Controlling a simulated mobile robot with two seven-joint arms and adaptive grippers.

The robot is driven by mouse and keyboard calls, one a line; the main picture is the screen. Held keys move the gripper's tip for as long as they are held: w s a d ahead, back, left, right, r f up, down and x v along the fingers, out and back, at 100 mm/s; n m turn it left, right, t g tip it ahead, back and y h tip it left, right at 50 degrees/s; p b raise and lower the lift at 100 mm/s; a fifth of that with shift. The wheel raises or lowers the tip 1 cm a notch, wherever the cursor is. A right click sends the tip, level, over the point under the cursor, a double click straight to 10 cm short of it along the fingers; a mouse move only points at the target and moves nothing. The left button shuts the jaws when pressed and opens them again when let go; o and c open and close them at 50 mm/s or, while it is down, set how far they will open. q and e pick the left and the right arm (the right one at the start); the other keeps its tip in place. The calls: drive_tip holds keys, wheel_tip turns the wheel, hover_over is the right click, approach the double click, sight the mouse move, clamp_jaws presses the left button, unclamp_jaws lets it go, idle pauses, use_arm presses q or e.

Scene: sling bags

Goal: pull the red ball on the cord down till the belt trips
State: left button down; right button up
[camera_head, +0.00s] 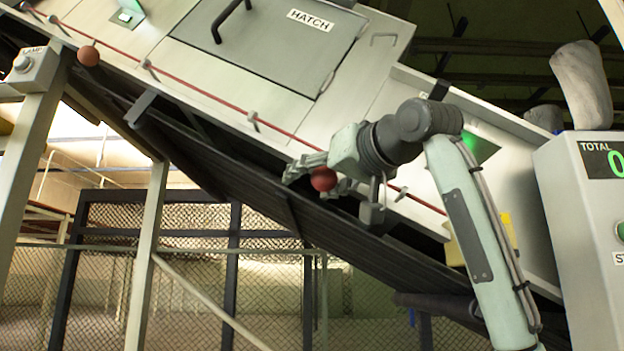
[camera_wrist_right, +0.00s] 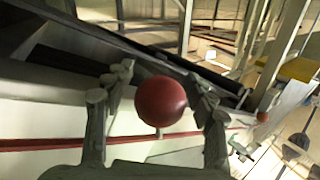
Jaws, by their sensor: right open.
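A red ball (camera_head: 323,179) hangs from the red cord (camera_head: 190,86) that runs along the lower side of the sloping conveyor. My right gripper (camera_head: 307,176) is at this ball, its fingers apart. In the right wrist view the ball (camera_wrist_right: 161,101) sits between the two open fingers of the gripper (camera_wrist_right: 163,84), with a gap visible on each side. A second red ball (camera_head: 88,55) hangs on the cord at the upper left. A small red ball also shows far off in the wrist view (camera_wrist_right: 263,116). My left gripper is not in view.
The conveyor housing with a HATCH door (camera_head: 265,40) rises behind the cord. A grey LAMP box (camera_head: 33,68) is on a post at left. A cabinet marked TOTAL (camera_head: 570,225) stands at right. Below the belt are posts and mesh fence (camera_head: 270,275).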

drive_tip(key=shift+w+a, duration=0.1)
drive_tip(key=shift+w, duration=0.1)
drive_tip(key=shift+c, duration=0.5)
clamp_jaws()
